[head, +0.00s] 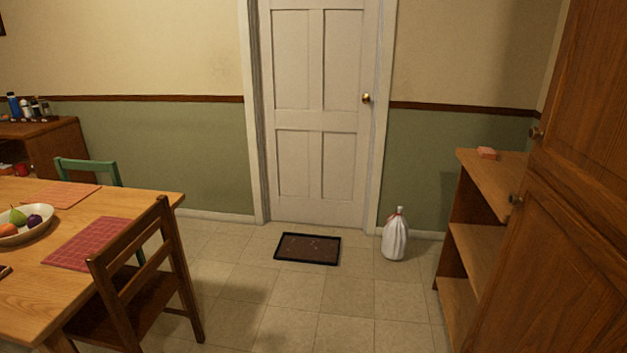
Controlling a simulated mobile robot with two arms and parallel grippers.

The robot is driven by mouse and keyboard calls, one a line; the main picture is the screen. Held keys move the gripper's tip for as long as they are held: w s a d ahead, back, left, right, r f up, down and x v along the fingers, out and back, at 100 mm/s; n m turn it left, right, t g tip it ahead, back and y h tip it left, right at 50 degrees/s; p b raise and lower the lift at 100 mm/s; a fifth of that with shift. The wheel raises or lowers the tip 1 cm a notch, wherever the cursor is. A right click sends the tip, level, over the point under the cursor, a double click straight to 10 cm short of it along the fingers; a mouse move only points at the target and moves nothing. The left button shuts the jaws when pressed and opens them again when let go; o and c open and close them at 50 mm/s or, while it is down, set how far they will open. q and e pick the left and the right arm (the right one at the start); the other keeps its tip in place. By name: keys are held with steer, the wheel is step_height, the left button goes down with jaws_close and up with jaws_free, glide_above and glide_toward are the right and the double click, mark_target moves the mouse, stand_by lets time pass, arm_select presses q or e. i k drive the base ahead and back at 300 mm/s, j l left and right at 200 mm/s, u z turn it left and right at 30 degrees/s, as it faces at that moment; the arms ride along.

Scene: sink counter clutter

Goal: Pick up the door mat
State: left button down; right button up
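The door mat (308,248) is a dark brown rectangle with a black border and a few light specks. It lies flat on the tiled floor, just in front of the closed white door (318,115). Nothing covers it. Neither of my grippers shows in the head view, so I cannot see where they are or what state they are in.
A white tied bag (395,236) stands right of the mat. A wooden shelf unit (480,200) and cabinet (570,200) line the right. A dining table (150,199) with a brown chair (140,285) fills the left. The tiled floor (345,300) between is clear.

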mark_target(303, 252)
steer(key=i+l+z, duration=0.1)
steer(key=i+z, duration=0.35)
steer(key=i, duration=1.55)
steer(key=i+u, duration=0.35)
steer(key=i, duration=0.15)
steer(key=i+l+u, duration=0.65)
steer(key=i, duration=0.25)
